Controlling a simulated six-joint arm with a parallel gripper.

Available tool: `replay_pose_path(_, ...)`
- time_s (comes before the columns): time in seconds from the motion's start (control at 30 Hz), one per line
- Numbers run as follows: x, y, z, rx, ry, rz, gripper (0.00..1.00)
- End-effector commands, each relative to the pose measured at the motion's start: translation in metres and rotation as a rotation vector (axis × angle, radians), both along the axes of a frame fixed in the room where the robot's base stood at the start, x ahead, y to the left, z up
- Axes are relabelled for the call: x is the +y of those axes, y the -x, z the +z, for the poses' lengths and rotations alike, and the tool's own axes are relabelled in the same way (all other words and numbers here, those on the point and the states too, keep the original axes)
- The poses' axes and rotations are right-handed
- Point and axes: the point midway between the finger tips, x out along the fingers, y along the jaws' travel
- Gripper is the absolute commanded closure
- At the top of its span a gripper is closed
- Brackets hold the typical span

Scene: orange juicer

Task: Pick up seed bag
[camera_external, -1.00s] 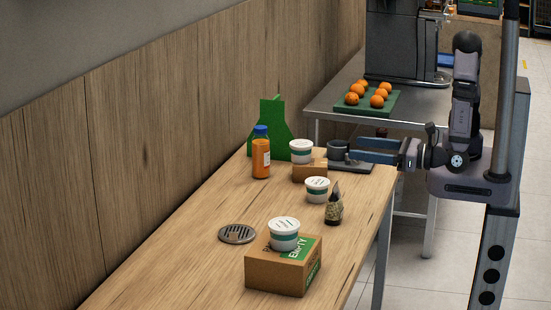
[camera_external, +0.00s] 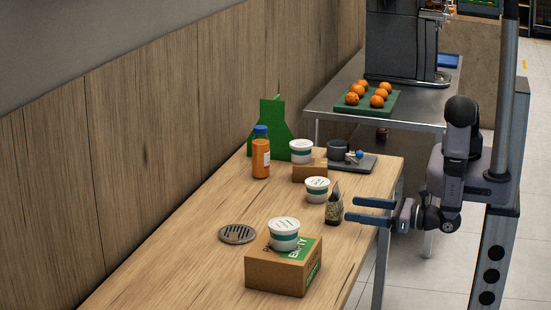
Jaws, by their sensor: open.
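The seed bag (camera_external: 334,208) is a small dark pouch with a clear lower part showing pale seeds. It stands upright on the wooden table (camera_external: 190,217) near its right edge. My gripper (camera_external: 360,210) is open, with its two blue fingers pointing left toward the bag. In the picture the fingertips are just right of the bag; I cannot tell whether they touch it. Nothing is seen between the fingers.
A white tub (camera_external: 317,189) stands close behind the bag. In front is a cardboard box (camera_external: 283,268) with another tub (camera_external: 284,234) on top. Further back are an orange juice bottle (camera_external: 261,157), a green object (camera_external: 278,128) and a dark tray (camera_external: 364,165). A round drain (camera_external: 237,234) lies left.

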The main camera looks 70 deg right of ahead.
Motion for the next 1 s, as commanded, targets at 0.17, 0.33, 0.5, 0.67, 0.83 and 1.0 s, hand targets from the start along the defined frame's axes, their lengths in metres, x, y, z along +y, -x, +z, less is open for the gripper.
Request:
replay_pose_path(0.17, 0.0, -0.009, 0.001, 0.0, 0.0, -0.003, 0.31)
replay_pose_path(0.33, 0.0, -0.02, 0.001, 0.0, 0.001, -0.002, 0.31)
replay_pose_path(0.5, 0.0, -0.023, 0.001, 0.0, 0.001, -0.001, 0.31)
replay_pose_path(0.67, 0.001, -0.036, 0.005, 0.0, 0.001, -0.004, 0.31)
replay_pose_path(0.83, 0.003, -0.057, 0.007, 0.0, 0.0, -0.005, 0.31)
replay_pose_path(1.0, 0.003, -0.071, 0.006, 0.001, 0.001, -0.002, 0.31)
